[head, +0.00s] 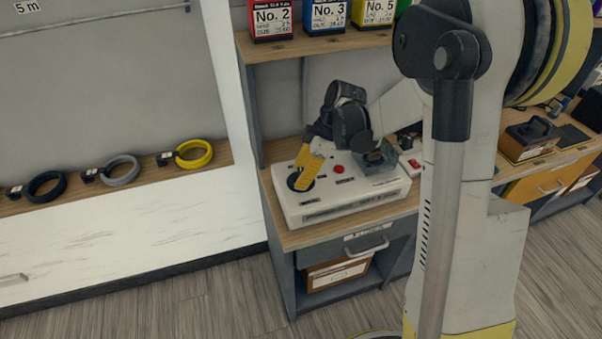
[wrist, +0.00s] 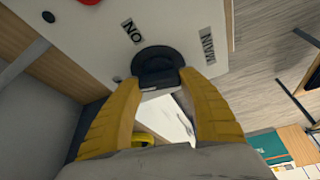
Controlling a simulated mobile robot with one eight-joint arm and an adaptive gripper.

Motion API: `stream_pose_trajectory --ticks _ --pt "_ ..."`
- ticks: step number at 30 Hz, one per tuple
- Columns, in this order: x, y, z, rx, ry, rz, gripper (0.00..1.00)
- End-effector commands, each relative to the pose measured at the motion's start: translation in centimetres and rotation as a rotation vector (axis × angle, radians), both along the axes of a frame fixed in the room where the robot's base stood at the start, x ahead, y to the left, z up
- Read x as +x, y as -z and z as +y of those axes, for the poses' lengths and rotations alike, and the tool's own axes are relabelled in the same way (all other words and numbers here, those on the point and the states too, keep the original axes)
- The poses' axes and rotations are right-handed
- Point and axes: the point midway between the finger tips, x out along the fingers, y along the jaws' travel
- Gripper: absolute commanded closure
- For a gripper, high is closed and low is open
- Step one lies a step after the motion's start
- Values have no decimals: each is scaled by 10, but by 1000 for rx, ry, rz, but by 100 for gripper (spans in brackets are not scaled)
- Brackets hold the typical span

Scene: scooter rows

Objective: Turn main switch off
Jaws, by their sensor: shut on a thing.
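The main switch is a black round knob (wrist: 157,66) on the white face of a control box (head: 345,206). In the wrist view, an "ON" label (wrist: 132,32) and a "MAIN" label (wrist: 208,46) sit beside it, turned about. In the head view, the knob (head: 294,182) shows partly at the box's left end. My gripper (head: 303,178) reaches down to it from above. In the wrist view, the yellow fingers of my gripper (wrist: 160,84) are shut on the knob, one on each side. The fingers hide part of the knob, and I cannot tell its exact setting.
A red button (head: 338,169) and a grey-green part (head: 375,159) sit on the box right of the knob. The box stands on a wooden bench above a drawer (head: 366,246). Coloured boxes (head: 325,17) stand on the shelf above. Cable coils (head: 194,154) lie on the left ledge.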

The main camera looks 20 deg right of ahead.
Motion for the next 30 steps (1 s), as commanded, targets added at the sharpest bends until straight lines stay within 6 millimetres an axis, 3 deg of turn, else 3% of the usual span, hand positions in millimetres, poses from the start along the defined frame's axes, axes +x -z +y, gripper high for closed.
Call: stream_pose_trajectory --ticks 12,30 --pt "0 1 0 -2 -240 2 81" --pt "-1 1 0 -2 -295 1 81"
